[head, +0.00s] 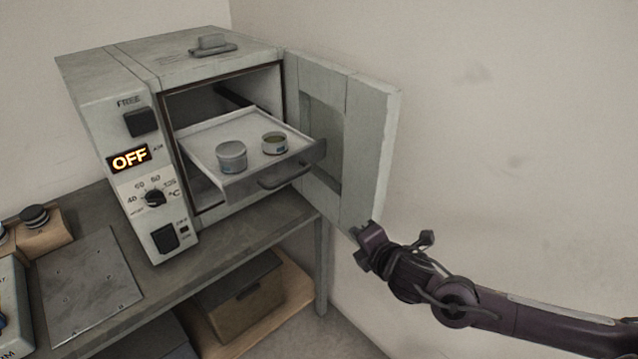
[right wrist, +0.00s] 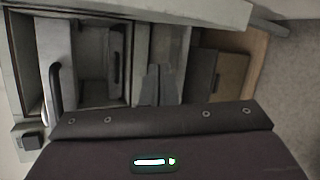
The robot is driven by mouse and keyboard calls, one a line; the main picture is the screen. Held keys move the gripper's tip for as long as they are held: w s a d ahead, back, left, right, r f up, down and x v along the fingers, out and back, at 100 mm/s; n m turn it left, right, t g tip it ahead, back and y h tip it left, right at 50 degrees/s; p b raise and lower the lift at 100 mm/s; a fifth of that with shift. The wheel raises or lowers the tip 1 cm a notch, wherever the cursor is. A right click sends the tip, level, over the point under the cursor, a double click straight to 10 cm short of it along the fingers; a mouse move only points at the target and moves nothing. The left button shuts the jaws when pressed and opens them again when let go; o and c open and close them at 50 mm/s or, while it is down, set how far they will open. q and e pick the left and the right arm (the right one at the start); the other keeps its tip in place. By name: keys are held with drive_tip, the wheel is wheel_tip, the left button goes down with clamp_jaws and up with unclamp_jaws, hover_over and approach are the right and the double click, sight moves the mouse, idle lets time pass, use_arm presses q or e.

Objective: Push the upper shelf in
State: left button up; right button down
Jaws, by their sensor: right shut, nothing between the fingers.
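The upper shelf (head: 205,150) is a pale tray that sticks out of the grey oven's front opening, with a dark handle (head: 285,175) on its front. In the right wrist view, turned sideways, the upper shelf (right wrist: 62,60) shows at the left. My right gripper (head: 364,245) is shut and empty, below and right of the shelf, close to the lower edge of the open door; its fingers (right wrist: 157,85) also show in the wrist view. My left gripper is out of view.
The oven door (head: 368,150) stands wide open to the right of the shelf. A second shelf (right wrist: 117,60) with a handle sits further inside the oven. The oven stands on a grey bench (head: 215,245), with a box (head: 240,295) beneath. The oven display reads OFF.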

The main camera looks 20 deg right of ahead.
sight(302, 173)
drive_tip(key=s+a+r+n+t+y+b, duration=0.1)
drive_tip(key=s+r+n+y, duration=0.15)
drive_tip(key=r+n, duration=0.6)
drive_tip(key=s+a+r+n+y, duration=0.2)
drive_tip(key=r+n+y, duration=0.1)
drive_tip(key=r+n, duration=0.55)
drive_tip(key=shift+n, duration=0.7)
drive_tip(key=p+x, duration=0.1)
drive_tip(key=x, duration=0.3)
drive_tip(key=p+x, duration=0.1)
drive_tip(key=x, duration=0.3)
drive_tip(key=f+p+x, duration=0.1)
drive_tip(key=x, duration=0.4)
drive_tip(key=shift+d+f+p, duration=0.1)
drive_tip(key=shift+d+p, duration=0.1)
drive_tip(key=shift+p, duration=0.2)
drive_tip(key=shift+w+a+f, duration=0.25)
drive_tip(key=shift+w+f, duration=0.05)
drive_tip(key=shift+w, duration=0.25)
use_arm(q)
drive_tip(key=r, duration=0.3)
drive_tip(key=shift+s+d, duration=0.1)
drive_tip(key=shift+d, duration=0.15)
